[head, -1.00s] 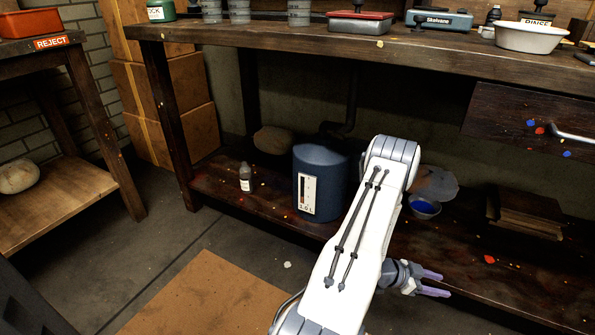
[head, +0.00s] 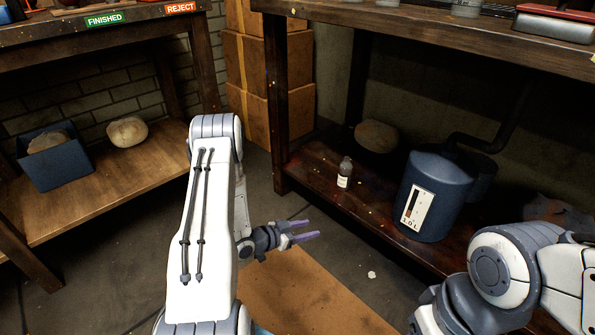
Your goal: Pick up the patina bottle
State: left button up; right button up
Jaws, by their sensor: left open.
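A small grey bottle (head: 345,173) with a dark cap and a white label stands upright on the low shelf of the right bench. It is the only small bottle on that shelf, and its label is too small to read. My left gripper (head: 309,231) is open and empty, with its purple fingers pointing right. In the picture it is below and left of the bottle, apart from it, over the floor and mat. My right arm shows at the lower right; its gripper is out of view.
A blue drum (head: 432,195) stands right of the bottle, and a rounded lump (head: 377,136) lies behind it. The bench leg (head: 277,100) rises left of the bottle. A second bench (head: 90,205) at left holds a blue bin (head: 57,171). A brown mat (head: 305,295) lies on the floor.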

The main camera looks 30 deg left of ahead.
aim_at(345, 169)
jog(key=u, duration=0.05)
jog(key=i, duration=1)
